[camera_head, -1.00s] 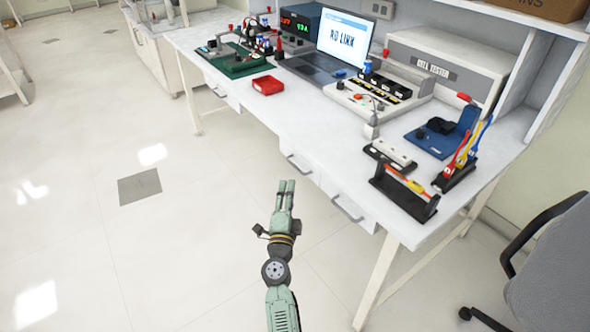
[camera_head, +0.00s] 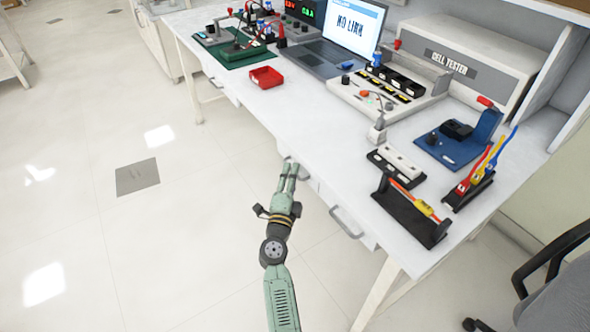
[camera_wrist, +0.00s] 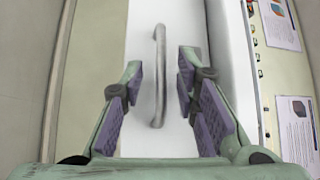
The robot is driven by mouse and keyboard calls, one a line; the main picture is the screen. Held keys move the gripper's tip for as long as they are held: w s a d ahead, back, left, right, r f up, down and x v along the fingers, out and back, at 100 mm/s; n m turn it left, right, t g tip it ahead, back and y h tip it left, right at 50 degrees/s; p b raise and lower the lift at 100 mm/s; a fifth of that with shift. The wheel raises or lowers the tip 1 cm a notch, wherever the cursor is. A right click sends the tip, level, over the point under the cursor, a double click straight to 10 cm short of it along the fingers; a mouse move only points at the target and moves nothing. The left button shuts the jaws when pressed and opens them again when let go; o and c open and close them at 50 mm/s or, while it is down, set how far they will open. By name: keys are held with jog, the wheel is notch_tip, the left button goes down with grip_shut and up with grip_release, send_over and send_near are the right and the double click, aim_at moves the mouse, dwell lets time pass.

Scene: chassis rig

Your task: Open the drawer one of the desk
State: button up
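The white desk (camera_head: 300,120) has drawers along its front edge. My gripper (camera_head: 290,163) is at the front of the middle drawer, and its fingers cover most of that drawer's handle in the head view. In the wrist view my gripper (camera_wrist: 160,72) is open, with a purple-padded finger on each side of the grey bar handle (camera_wrist: 159,78). The handle runs lengthwise between the fingers with a gap on both sides. The white drawer front (camera_wrist: 140,60) looks closed. Another drawer handle (camera_head: 346,222) is to the right. Which drawer is numbered one cannot be told.
The desktop holds a red tray (camera_head: 266,77), a laptop (camera_head: 345,40), a cell tester (camera_head: 470,65), a black rack (camera_head: 410,213) near the front edge and a blue fixture (camera_head: 455,145). An office chair (camera_head: 560,290) stands at lower right. The floor left of my arm is clear.

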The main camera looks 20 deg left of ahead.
jog(key=shift+c, duration=0.3)
grip_shut()
dwell(0.7)
